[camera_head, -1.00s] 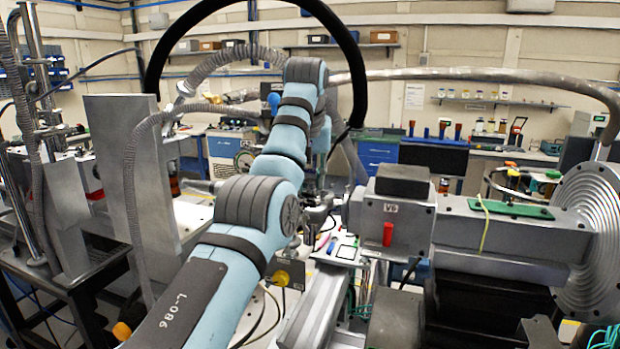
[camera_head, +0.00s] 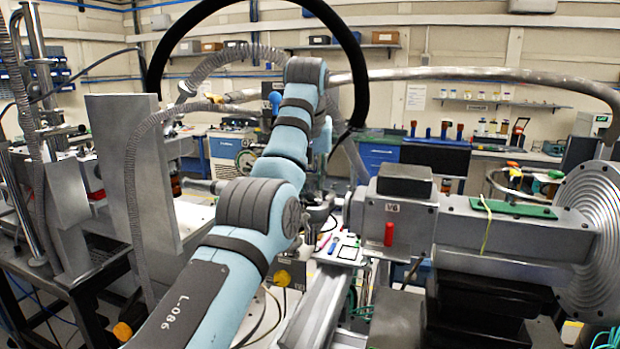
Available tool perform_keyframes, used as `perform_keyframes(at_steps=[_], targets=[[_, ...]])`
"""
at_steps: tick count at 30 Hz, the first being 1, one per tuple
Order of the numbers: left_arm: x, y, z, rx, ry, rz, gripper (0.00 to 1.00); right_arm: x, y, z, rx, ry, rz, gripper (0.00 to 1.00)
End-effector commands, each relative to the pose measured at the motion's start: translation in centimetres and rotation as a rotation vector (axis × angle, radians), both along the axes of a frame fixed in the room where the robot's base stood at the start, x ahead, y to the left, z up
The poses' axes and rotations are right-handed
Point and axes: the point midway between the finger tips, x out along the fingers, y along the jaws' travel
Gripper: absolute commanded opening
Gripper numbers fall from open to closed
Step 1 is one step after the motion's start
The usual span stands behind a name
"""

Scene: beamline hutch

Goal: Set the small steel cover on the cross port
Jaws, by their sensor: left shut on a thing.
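My left arm reaches from the bottom left across the middle, and its wrist points down behind the forearm. My left gripper (camera_head: 318,207) is small and partly hidden by my arm, low over the crowded area left of the grey V6 valve block. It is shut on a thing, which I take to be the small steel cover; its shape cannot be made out. I cannot pick out the cross port; my arm hides much of the area around the gripper. My right gripper is not in view.
The grey valve block (camera_head: 392,218) with a red handle stands just right of the gripper. A ribbed round flange (camera_head: 592,235) is at the far right. A tall grey plate (camera_head: 135,170) stands left of my arm. A small tray (camera_head: 347,252) with pens lies nearby.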

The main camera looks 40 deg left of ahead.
Motion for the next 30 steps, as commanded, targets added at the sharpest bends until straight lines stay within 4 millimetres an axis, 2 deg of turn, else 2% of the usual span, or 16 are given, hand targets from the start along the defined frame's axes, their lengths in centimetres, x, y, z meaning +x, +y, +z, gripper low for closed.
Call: perform_keyframes(at_steps=[23,24,27,30], targets=[[0.00,0.01,-0.90,0.000,0.000,0.000,0.00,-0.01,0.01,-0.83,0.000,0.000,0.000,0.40],[0.00,0.01,-0.90,0.000,0.000,0.000,0.30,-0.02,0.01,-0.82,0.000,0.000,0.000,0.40],[0.00,0.00,-0.89,0.000,0.000,0.000,0.46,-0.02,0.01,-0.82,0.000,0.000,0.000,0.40],[0.00,0.00,-0.89,0.000,0.000,0.000,0.48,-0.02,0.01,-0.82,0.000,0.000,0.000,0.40]])
